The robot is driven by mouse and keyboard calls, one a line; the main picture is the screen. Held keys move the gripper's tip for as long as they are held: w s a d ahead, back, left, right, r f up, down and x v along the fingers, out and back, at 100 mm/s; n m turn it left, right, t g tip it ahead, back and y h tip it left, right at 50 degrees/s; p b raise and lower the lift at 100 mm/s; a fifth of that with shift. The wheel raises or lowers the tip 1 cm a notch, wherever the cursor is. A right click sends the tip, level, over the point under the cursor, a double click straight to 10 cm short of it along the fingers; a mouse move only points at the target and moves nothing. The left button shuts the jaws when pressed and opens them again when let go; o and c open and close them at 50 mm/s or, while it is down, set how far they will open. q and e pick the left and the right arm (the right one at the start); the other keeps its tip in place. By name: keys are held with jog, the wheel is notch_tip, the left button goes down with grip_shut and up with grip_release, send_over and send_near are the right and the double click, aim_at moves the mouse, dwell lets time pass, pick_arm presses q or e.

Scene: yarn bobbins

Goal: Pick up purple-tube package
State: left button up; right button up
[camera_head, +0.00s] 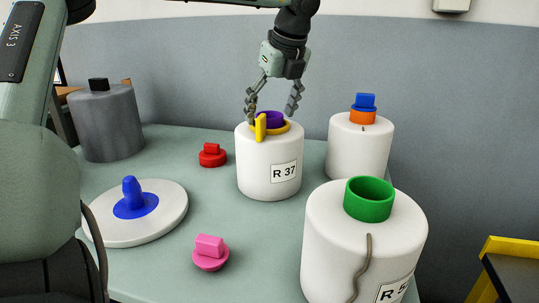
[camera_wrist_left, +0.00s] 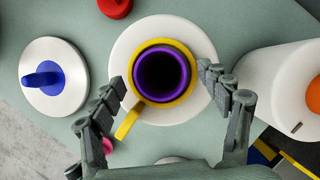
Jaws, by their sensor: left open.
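The purple-tube package is a white bobbin (camera_head: 268,172) labelled R 37, standing upright on the table in the head view. Its purple tube (camera_head: 270,119) sticks up from the top, with a yellow ring (camera_head: 285,127) around it. A yellow tab (camera_head: 260,127) stands at the ring's front left. My left gripper (camera_head: 271,108) is open above the package. In the left wrist view, the fingers of my left gripper (camera_wrist_left: 162,80) lie on either side of the purple tube (camera_wrist_left: 186,72) and yellow ring, with nothing held. My right gripper is not in view.
A white bobbin with an orange tube (camera_head: 361,117) stands behind right; one with a green tube (camera_head: 368,208) stands front right. A grey bobbin (camera_head: 107,125) stands back left. A blue knob on a white disc (camera_head: 135,228), a red piece (camera_head: 212,157) and a pink piece (camera_head: 209,257) lie on the table.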

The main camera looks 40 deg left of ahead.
pick_arm(q)
jog(key=shift+c, duration=0.3)
grip_shut()
jog(key=shift+w+r, duration=0.1)
jog(key=shift+r, duration=0.05)
dwell(0.3)
